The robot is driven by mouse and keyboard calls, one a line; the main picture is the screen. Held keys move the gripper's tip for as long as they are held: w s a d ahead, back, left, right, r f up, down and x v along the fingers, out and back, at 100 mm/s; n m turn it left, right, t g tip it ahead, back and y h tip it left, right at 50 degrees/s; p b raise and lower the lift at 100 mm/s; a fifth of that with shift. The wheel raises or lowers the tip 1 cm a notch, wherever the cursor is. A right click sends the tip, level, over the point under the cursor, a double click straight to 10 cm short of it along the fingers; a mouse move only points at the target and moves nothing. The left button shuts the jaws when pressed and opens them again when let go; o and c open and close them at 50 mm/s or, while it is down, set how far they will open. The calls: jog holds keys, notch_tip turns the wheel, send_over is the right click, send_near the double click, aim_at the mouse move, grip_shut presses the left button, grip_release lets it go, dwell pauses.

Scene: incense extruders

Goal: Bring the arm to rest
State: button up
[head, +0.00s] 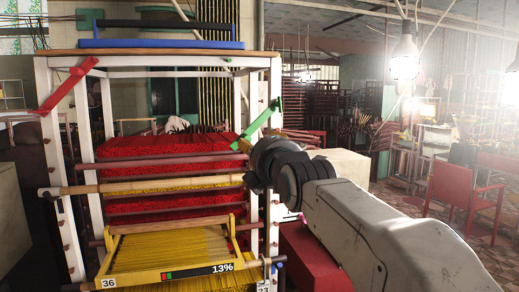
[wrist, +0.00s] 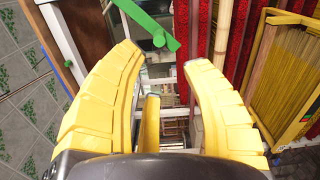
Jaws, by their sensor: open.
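My gripper (wrist: 165,56) shows in the wrist view with its yellow fingers spread apart and nothing between them. A green lever (head: 258,124) on that post is just above my wrist. It also shows beyond the fingertips at the top of the wrist view (wrist: 148,22); I cannot tell whether anything touches it. A red lever (head: 68,86) is on the left post.
The rack holds red incense bundles (head: 165,145) and a bamboo pole (head: 140,186). A red box (head: 308,255) is beside my arm. Red chairs (head: 452,185) stand at right.

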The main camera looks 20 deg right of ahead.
jog(key=s+f+m+g, duration=0.3)
jog(key=f+m, duration=0.3)
jog(key=f, duration=0.3)
jog(key=s+f+m+g, duration=0.3)
jog(key=f+m+g, duration=0.15)
jog(key=f, duration=0.35)
jog(key=s+f+m+g, duration=0.35)
jog(key=f+m, duration=0.25)
jog(key=f, duration=0.3)
jog(key=s+f+m+g+p, duration=0.2)
jog(key=s+f, duration=0.2)
jog(key=s, duration=0.5)
jog(key=s+f+m+g+p, duration=0.1)
jog(key=s+f+g, duration=0.25)
jog(key=s, duration=0.65)
jog(key=shift+t, duration=0.95)
jog(key=shift+s+a+r+p, duration=0.2)
jog(key=shift+s+r+p, duration=1.75)
jog(key=shift+p, duration=0.35)
